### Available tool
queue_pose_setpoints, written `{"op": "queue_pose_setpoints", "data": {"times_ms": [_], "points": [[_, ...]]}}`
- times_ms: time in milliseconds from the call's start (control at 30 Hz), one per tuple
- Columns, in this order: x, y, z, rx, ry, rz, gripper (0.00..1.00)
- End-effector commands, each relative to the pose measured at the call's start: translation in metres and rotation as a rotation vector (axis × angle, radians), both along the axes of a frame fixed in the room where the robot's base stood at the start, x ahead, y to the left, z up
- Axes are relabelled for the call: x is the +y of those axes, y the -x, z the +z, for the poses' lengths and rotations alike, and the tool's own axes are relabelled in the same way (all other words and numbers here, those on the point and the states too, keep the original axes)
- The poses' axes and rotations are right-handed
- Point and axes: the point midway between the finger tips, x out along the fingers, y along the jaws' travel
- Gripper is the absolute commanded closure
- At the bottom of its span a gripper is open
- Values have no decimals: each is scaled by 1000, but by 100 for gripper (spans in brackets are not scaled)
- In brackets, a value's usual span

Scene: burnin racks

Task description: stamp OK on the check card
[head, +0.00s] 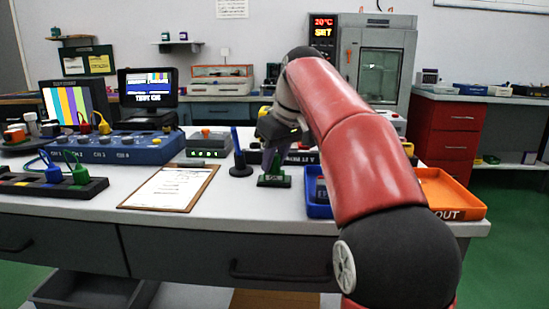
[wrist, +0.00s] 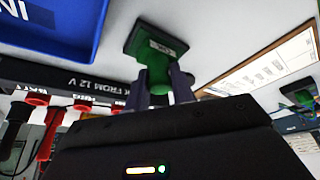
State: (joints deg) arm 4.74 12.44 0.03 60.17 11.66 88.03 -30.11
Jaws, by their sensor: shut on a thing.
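My gripper (head: 273,158) is shut on a green stamp (head: 274,180), which is upright with its flat base down. In the wrist view the two fingers (wrist: 160,85) close around the green handle, and the stamp's dark base (wrist: 156,46) with a pale label shows beyond them. The base is at or very near the white tabletop; I cannot tell whether it touches. The check card (head: 172,188) is a white printed sheet on a brown clipboard (head: 133,205), left of the stamp. The clipboard also shows at the right of the wrist view (wrist: 225,82).
A dark blue upright handle on a round black base (head: 241,169) stands between clipboard and stamp. A blue tray (head: 318,208) and an orange tray (head: 462,199) are on the right. A grey box with an orange button (head: 208,144) and a blue channel panel (head: 120,150) stand behind the clipboard.

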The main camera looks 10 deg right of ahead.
Motion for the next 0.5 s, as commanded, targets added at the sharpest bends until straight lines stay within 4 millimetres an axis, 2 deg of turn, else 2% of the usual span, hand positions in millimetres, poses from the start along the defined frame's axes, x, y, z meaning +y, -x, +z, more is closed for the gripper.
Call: {"op": "queue_pose_setpoints", "data": {"times_ms": [500], "points": [[0, 0, 42, -2, 0, 0, 91]]}}
